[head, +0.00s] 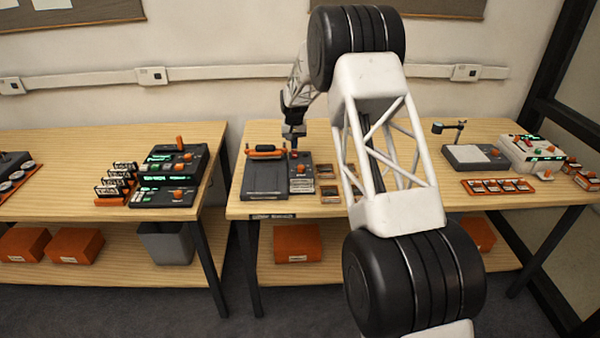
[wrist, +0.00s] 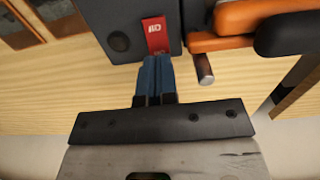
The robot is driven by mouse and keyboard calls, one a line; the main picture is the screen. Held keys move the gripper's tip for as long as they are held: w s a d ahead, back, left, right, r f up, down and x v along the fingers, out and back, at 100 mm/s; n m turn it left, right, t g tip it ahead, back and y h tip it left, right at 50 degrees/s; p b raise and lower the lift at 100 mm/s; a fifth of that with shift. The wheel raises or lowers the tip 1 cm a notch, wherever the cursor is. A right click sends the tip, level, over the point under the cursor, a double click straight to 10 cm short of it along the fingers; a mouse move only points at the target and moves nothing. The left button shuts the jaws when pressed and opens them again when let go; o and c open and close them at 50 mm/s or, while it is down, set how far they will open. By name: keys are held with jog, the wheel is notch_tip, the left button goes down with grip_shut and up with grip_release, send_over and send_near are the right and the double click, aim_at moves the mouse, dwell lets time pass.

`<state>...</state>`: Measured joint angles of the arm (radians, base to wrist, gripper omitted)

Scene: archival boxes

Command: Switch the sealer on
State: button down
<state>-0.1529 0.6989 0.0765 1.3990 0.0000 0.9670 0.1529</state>
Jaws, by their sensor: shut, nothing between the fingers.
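The sealer (head: 265,182) lies on the middle table in the head view, a dark flat unit with an orange-gripped bar (head: 264,152). A grey control box (head: 301,187) with an orange knob stands against its right side. In the wrist view a red switch (wrist: 154,31) with white marks sits on the dark box (wrist: 115,30), and part of the orange bar (wrist: 245,17) shows at the right. My gripper (wrist: 154,62) is shut and empty, its blue fingertips at the red switch's near edge. It also shows above the box's back end in the head view (head: 294,149). I cannot tell whether the fingertips touch the switch.
Small framed items (head: 328,172) lie right of the control box. My arm hides the table's middle. A lamp (head: 452,130), an orange tray (head: 497,187) and a white device (head: 525,152) stand farther right. The left table carries another dark machine (head: 168,175).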

jog(key=shift+f, duration=0.85)
dwell(0.8)
jog(key=shift+r, duration=3.5)
jog(key=shift+s+r, duration=0.1)
